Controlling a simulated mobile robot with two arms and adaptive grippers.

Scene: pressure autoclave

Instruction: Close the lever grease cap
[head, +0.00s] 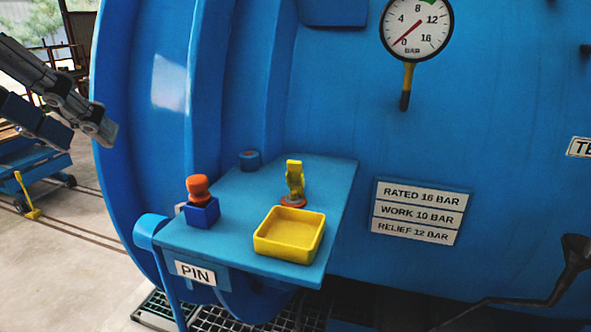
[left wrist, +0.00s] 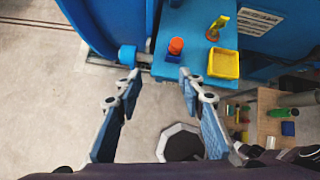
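No part is labelled as the lever grease cap, and I cannot tell for sure which one it is. An upright yellow lever-like piece (head: 294,178) on an orange-red round base stands on the blue shelf (head: 225,240). It also shows in the left wrist view (left wrist: 216,27). My left gripper (head: 92,136) is at the head view's left edge, away from the shelf. In the left wrist view its fingers (left wrist: 158,75) are wide apart with nothing between them. My right gripper is not visible.
An orange knob (head: 198,188) on a blue block and an empty yellow tray (head: 290,232) are on the shelf. A PIN label (head: 195,272) marks its front. A pressure gauge (head: 416,28) is above. A black bent rod (head: 540,300) is at lower right.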

